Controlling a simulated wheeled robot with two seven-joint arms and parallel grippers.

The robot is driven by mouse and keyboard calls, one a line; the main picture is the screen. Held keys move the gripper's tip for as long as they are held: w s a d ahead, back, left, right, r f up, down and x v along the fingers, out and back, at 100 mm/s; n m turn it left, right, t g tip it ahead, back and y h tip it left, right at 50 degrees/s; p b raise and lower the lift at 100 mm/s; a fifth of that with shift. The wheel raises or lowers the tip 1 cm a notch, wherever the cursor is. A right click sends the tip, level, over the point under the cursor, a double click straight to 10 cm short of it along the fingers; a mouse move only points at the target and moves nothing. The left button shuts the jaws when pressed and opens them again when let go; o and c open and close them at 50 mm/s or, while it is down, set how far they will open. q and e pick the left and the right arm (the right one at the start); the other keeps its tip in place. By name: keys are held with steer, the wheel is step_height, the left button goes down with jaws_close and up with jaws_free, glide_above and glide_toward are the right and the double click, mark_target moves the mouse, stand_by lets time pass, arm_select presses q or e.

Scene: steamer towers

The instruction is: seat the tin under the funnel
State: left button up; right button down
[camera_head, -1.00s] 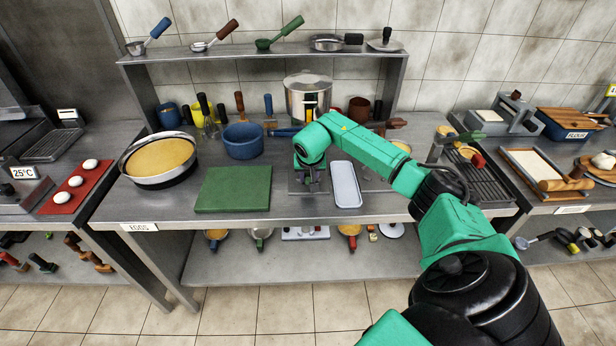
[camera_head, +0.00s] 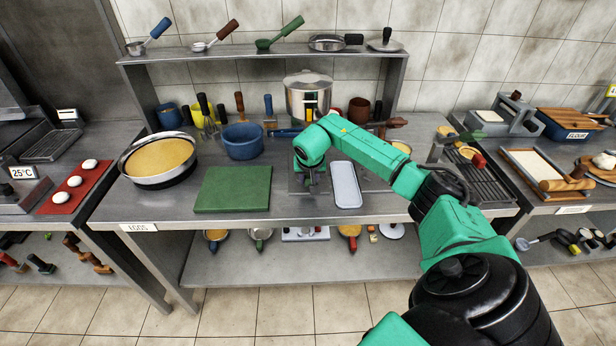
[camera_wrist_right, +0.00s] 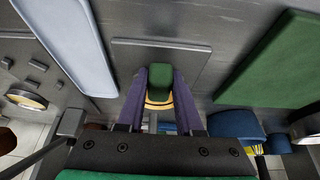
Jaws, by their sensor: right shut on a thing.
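My right gripper (camera_head: 312,184) is low over the middle of the table, between the green board (camera_head: 233,189) and the pale grey tray (camera_head: 346,185). In the right wrist view its two fingers (camera_wrist_right: 161,100) are closed on a small green piece (camera_wrist_right: 160,78) with a yellow band below it. I cannot tell whether this is the tin or a handle. A flat grey plate (camera_wrist_right: 190,55) lies on the table just beyond it. I cannot make out the funnel for sure. My left gripper is not in view.
A blue bowl (camera_head: 243,147) and a round pan with yellow contents (camera_head: 159,157) stand to the left. A steel pot (camera_head: 307,97) stands behind my arm. A dark rack (camera_head: 481,177) lies to the right. An upper shelf (camera_head: 265,51) runs along the back.

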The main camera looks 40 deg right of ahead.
steer(key=shift+f, duration=0.3)
stand_by(0.4)
steer(key=shift+c, duration=2.4)
jaws_free()
